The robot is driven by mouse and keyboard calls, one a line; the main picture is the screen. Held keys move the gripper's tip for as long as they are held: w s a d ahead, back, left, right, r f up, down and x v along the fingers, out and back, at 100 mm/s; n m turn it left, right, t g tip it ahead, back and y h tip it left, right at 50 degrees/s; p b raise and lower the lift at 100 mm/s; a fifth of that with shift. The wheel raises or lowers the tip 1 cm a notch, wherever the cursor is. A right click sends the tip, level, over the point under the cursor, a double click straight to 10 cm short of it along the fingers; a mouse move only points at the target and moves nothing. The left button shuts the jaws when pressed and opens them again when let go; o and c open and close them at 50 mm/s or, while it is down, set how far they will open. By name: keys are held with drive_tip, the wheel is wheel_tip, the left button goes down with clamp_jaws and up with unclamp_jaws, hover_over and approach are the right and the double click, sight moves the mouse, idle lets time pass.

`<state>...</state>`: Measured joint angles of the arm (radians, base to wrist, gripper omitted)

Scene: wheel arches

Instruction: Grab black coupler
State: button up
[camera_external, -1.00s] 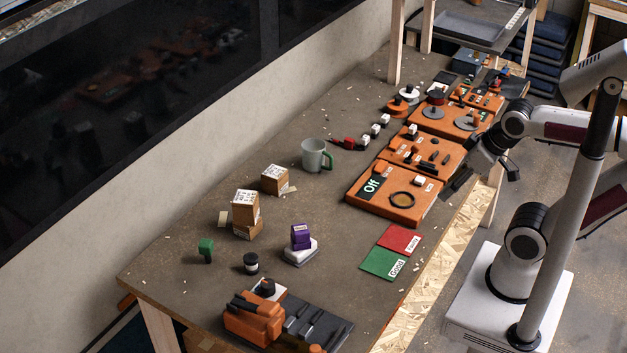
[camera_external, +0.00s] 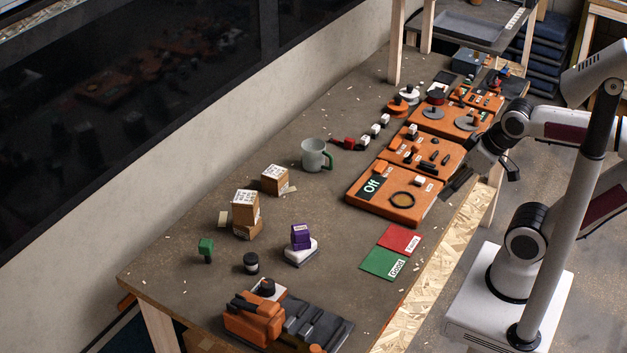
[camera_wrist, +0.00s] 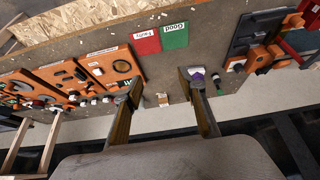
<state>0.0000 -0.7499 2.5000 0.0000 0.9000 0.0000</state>
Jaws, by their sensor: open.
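Several small black pieces (camera_external: 434,156) lie on an orange board in the external view. They also show on the middle board in the wrist view (camera_wrist: 80,74). A short black cylinder (camera_external: 251,263) with a pale band stands alone on the table, and another black round piece (camera_external: 267,287) sits at the front tray. I cannot tell which of these is the coupler. My gripper (camera_wrist: 162,88) is open and empty in the wrist view, its fingers wide apart above the table. In the external view my gripper (camera_external: 457,184) is beside the boards, at the table's right edge.
An orange board marked "Off" (camera_external: 352,198) lies nearest the green and red cards (camera_external: 383,262). A mug (camera_external: 313,155), cardboard boxes (camera_external: 245,207), a purple block (camera_external: 300,236) and a green-topped piece (camera_external: 206,248) stand on the table. The left middle is mostly clear.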

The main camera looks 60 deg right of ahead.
drive_tip(key=shift+o, duration=1)
drive_tip(key=shift+w, duration=0.1)
drive_tip(key=w+a+f+n+t+y, duration=0.1)
drive_tip(key=w+a, duration=0.2)
drive_tip(key=w, duration=0.6)
drive_tip(key=w+a+f+n+t, duration=0.15)
drive_tip(key=w+a, duration=0.25)
drive_tip(key=w, duration=0.5)
drive_tip(key=w+a+f+t+y, duration=0.1)
drive_tip(key=w+a+t, duration=0.15)
drive_tip(key=w, duration=0.65)
drive_tip(key=w+a+f+n+t+y, duration=0.1)
drive_tip(key=w+a+f, duration=0.4)
drive_tip(key=a+f, duration=0.1)
drive_tip(key=w+a+f+n+t+y, duration=0.1)
drive_tip(key=w+a+f+y, duration=0.1)
drive_tip(key=w+a+f, duration=0.4)
drive_tip(key=a, duration=0.3)
drive_tip(key=shift+w+a, duration=0.2)
drive_tip(key=shift+w, duration=0.05)
